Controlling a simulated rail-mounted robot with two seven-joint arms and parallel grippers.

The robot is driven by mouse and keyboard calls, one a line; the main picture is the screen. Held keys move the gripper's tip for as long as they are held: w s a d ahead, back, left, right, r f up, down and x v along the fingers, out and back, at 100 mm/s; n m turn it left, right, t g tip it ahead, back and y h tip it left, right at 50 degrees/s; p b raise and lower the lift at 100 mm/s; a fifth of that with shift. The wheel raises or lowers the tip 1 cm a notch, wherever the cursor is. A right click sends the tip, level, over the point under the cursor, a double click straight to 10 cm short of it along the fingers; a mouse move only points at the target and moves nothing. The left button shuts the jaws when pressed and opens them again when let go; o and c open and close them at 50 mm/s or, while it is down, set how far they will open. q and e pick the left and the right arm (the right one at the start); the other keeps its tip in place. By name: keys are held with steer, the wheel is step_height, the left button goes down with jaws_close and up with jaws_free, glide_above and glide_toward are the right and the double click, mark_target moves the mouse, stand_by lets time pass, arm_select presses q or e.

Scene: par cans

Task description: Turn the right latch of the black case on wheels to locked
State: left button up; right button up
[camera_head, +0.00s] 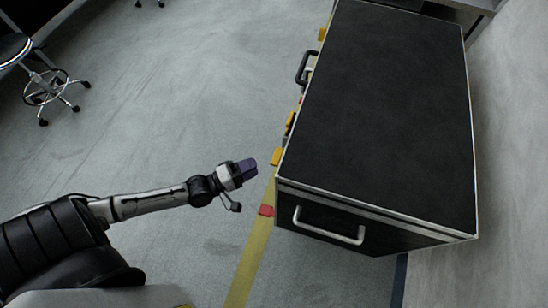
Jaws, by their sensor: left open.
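The black case (390,95) with silver edges stands on the right, its flat top shut. The left face is seen almost edge-on, and the wheels are hidden. My left gripper (248,169) is open and empty, just left of the front-corner fitting and apart from it. My right gripper is not in view.
A dark handle (303,68) sticks out from the case's left face and a silver handle (328,227) from its front. A wheeled stool (45,85) stands far left.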

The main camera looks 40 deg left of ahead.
mark_target(274, 157)
arm_select(q)
steer(key=b+x, duration=0.1)
steer(key=x, duration=0.7)
steer(key=shift+w+d+b, duration=0.1)
steer(key=shift+w+b, duration=0.05)
steer(key=shift+b, duration=0.25)
jaws_close()
